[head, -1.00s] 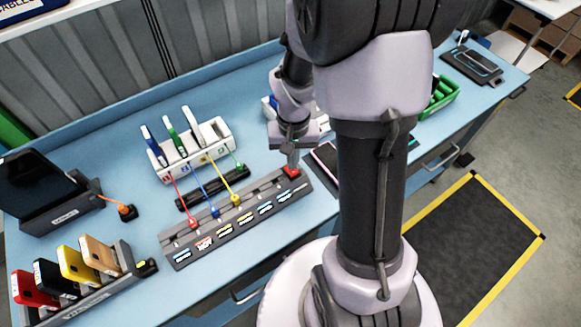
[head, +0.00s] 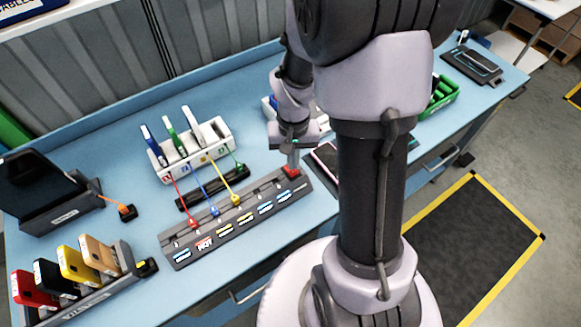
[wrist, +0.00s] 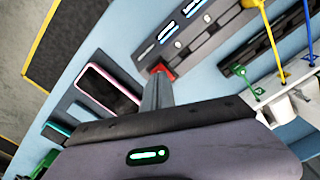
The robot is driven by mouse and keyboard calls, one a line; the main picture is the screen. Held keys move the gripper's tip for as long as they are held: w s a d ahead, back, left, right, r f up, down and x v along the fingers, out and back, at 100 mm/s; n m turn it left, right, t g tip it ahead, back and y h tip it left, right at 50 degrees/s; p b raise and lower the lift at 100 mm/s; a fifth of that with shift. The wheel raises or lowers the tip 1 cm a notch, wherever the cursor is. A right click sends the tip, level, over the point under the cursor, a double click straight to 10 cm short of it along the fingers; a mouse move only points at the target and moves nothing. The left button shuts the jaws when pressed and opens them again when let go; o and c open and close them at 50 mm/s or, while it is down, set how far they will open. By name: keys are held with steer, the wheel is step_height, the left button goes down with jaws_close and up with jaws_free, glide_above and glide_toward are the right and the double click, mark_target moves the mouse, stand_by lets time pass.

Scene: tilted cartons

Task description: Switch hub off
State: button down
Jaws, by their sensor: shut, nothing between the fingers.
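The hub (head: 235,222) is a long grey strip on the blue bench, with label plates along its front and colored cable plugs in its left and middle part. A red switch (head: 292,172) sits at its right end. It also shows in the wrist view (wrist: 163,70). My gripper (head: 293,164) is shut and empty, pointing down at the red switch. In the wrist view its fingertips (wrist: 158,78) overlap the switch's edge, and I cannot tell whether they touch it. The switch's on or off state cannot be made out.
A pink-edged phone (wrist: 108,90) lies on a pad beside the switch. A phone rack (head: 75,280) stands at the front left.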

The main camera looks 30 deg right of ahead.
steer(key=shift+f+b, duration=1)
steer(key=shift+f, duration=0.15)
stand_by(0.4)
steer(key=shift+r, duration=0.1)
step_height(320, 180, up, 7)
steer(key=p, duration=0.5)
steer(key=shift+p, duration=0.35)
